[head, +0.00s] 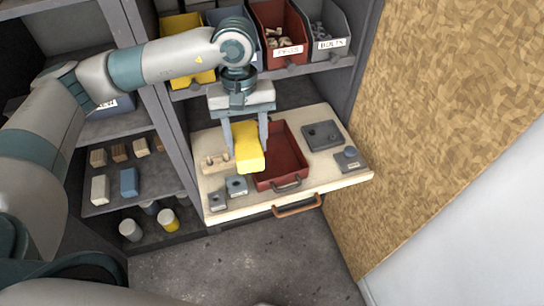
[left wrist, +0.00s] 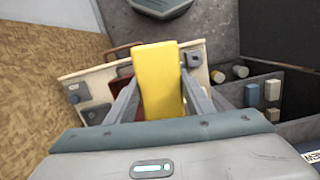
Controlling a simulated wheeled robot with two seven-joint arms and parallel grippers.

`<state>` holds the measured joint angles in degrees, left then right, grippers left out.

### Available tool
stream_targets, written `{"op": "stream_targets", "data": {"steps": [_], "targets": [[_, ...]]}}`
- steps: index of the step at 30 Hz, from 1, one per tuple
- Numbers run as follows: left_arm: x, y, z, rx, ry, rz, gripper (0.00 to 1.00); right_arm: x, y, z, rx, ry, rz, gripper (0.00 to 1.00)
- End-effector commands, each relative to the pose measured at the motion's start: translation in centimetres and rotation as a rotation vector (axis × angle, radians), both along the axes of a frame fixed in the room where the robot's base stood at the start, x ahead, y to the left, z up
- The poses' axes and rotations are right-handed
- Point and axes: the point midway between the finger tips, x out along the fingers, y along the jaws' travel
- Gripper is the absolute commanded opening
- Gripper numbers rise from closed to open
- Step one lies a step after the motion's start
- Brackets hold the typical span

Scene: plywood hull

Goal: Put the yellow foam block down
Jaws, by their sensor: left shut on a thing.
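The yellow foam block (head: 249,149) is held between the fingers of my left gripper (head: 248,134), over the pulled-out wooden drawer board (head: 330,184). It also shows in the left wrist view (left wrist: 160,80), upright between the two fingers. In the head view it overlaps the left part of a red tray (head: 283,151) on the board. I cannot tell whether the block touches anything below. My right gripper is not in view.
On the board lie a wooden piece with pegs (head: 215,162), small grey blocks (head: 237,186), a dark plate (head: 322,135) and a grey piece with a blue knob (head: 350,157). Bins (head: 283,32) stand on the shelf behind. A plywood wall (head: 450,110) rises at right.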

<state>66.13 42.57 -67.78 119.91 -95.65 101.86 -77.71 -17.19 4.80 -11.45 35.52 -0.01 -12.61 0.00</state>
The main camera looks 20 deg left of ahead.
Motion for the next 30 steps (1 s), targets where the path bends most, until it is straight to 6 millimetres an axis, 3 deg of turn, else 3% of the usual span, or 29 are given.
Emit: {"op": "stream_targets", "data": {"steps": [12, 30], "targets": [[4.3, -2.4, 0.1, -0.003, 0.002, 0.818, 0.23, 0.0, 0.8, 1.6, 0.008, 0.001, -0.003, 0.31], [8.9, -5.2, -0.4, 0.001, 0.002, 1.957, 0.23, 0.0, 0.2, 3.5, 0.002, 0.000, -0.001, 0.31]]}}
